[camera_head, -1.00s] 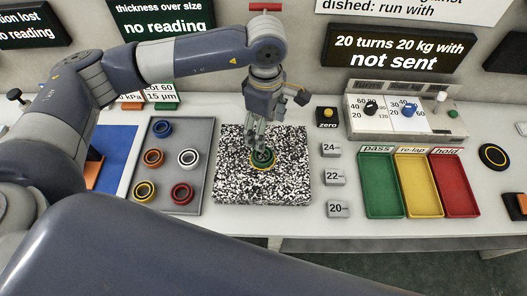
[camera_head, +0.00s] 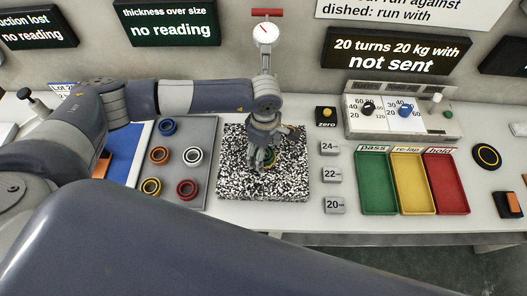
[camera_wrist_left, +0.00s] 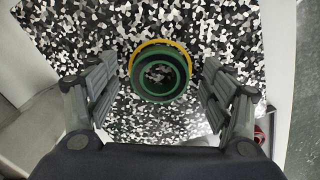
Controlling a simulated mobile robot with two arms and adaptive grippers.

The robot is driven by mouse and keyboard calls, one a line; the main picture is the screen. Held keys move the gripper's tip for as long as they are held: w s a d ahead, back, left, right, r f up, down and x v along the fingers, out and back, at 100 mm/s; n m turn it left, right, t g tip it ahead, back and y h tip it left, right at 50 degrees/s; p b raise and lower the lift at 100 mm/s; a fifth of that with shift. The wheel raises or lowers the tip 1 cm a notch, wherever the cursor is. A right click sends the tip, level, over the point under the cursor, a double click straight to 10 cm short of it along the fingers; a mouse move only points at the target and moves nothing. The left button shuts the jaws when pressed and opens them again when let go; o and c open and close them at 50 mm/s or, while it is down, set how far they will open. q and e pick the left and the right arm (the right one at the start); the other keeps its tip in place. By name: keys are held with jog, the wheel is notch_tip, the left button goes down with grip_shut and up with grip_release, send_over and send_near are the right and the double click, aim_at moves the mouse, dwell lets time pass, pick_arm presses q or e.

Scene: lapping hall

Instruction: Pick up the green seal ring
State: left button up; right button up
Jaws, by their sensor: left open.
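The green seal ring (camera_wrist_left: 160,73) lies on a black-and-white speckled plate (camera_wrist_left: 220,30), seen in the left wrist view between my open fingers. A yellow-orange rim (camera_wrist_left: 163,43) shows around or under its far edge. My left gripper (camera_wrist_left: 160,95) is open, one finger on each side of the ring, with gaps on both sides. In the head view, my left gripper (camera_head: 262,160) points down over the speckled plate (camera_head: 295,180) and hides much of the ring (camera_head: 269,169). I cannot tell the exact height of the fingertips. My right gripper is not in view.
A grey tray (camera_head: 205,165) with blue, orange, white, yellow and red rings stands left of the plate. A dial gauge (camera_head: 265,34) on a post rises behind it. Blocks marked 24, 22 and 20 (camera_head: 333,176) and green, yellow and red trays (camera_head: 378,185) are on the right.

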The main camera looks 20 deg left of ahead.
pick_arm(q)
jog(key=c, duration=1.2)
jog(key=shift+o, duration=0.2)
jog(key=shift+r, duration=0.1)
